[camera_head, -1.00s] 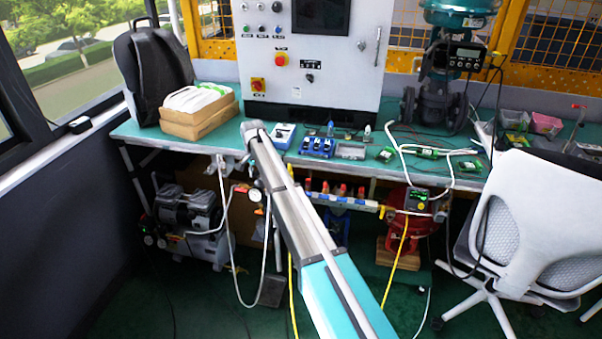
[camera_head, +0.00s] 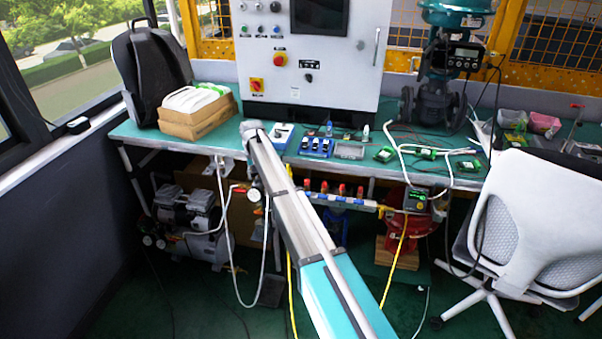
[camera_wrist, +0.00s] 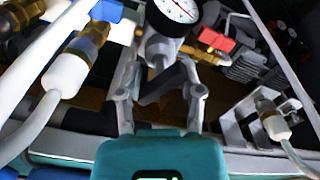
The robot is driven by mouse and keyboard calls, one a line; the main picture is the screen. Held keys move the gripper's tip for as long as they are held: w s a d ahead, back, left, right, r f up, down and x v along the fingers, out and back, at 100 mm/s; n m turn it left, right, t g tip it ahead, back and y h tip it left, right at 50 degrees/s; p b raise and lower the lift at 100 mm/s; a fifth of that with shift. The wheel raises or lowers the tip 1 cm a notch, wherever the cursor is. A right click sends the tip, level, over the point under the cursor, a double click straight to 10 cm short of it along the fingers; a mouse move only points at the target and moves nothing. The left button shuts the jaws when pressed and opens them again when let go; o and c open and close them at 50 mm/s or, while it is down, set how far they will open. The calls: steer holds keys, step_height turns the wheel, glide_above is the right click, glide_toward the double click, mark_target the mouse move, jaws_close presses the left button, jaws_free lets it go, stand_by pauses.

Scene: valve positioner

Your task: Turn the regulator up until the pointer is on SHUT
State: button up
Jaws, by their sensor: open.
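In the wrist view my gripper (camera_wrist: 160,85) has its two grey fingers apart. A dark knob-like part (camera_wrist: 165,82) of the regulator lies between them; I cannot tell whether they touch it. The regulator's grey body (camera_wrist: 155,45) runs up behind it to a round white gauge (camera_wrist: 178,8) with a needle, cut off by the top edge. In the head view the gauge (camera_head: 255,195) hangs below the bench front, and my arm hides my gripper. The teal valve (camera_head: 436,85) with its positioner display (camera_head: 466,59) stands on the bench at right. Its pointer and any SHUT mark are too small to read.
Close around my gripper are a brass fitting with a white hose (camera_wrist: 68,72), a red handle (camera_wrist: 216,40) and a white fitting (camera_wrist: 272,122) on a bracket. The bench (camera_head: 150,133) edge runs above. A white chair (camera_head: 535,220) stands at right.

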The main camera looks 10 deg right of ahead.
steer(key=shift+n, duration=0.6)
step_height(320, 180, up, 14)
steer(key=p, duration=1.4)
steer(key=s+d, duration=0.7)
steer(key=s, duration=0.3)
steer(key=s+d+r+m+p, duration=0.1)
steer(key=s+d, duration=0.6)
steer(key=s, duration=0.4)
steer(key=shift+s+d+r, duration=0.15)
steer(key=shift+s+r, duration=0.05)
